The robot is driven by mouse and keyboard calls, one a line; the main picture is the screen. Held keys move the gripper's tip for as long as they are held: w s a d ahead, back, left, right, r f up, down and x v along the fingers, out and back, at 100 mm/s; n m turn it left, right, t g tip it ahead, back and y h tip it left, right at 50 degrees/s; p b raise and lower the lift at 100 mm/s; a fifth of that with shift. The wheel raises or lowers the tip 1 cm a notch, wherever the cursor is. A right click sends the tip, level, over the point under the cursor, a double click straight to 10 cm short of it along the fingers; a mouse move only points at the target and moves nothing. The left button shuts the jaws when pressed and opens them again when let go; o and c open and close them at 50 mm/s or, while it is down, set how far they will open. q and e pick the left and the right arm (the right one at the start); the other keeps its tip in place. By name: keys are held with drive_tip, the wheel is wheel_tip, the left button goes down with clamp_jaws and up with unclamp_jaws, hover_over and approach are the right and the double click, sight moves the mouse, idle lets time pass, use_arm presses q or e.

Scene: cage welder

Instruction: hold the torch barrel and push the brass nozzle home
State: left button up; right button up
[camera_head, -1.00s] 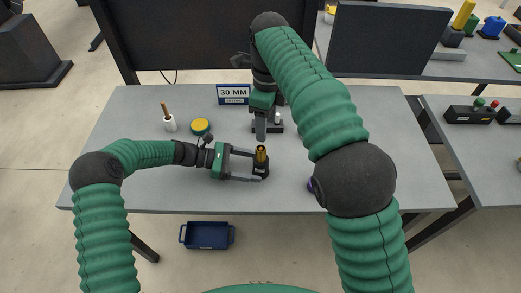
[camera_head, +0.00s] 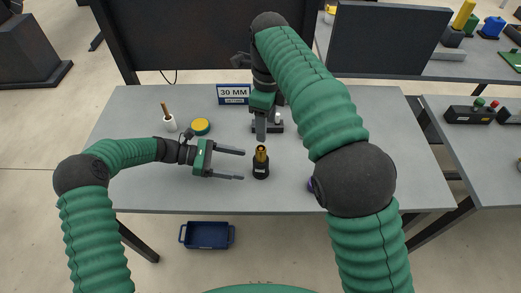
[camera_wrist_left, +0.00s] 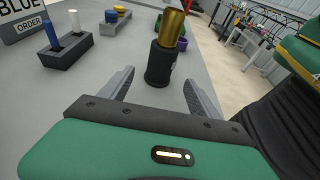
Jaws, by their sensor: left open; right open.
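The black torch barrel (camera_head: 261,171) stands upright on the grey table, with the brass nozzle (camera_head: 261,154) on its top. My left gripper (camera_head: 243,165) is open and empty just left of the barrel, its two fingers pointing towards it with a gap between. In the left wrist view the barrel (camera_wrist_left: 159,66) stands just beyond the spread fingertips, with the brass nozzle (camera_wrist_left: 172,28) above it. My right gripper (camera_head: 261,128) points down behind the nozzle. Its fingers show edge-on, and nothing is seen held in them. I cannot tell how fully the nozzle is seated.
A yellow round piece (camera_head: 201,126) and a white holder (camera_head: 169,124) with a brown stick stand left at the back. A purple thing (camera_head: 311,185) is partly hidden by my right arm. The table's front left is clear.

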use_arm(q)
drive_tip(key=o, duration=0.6)
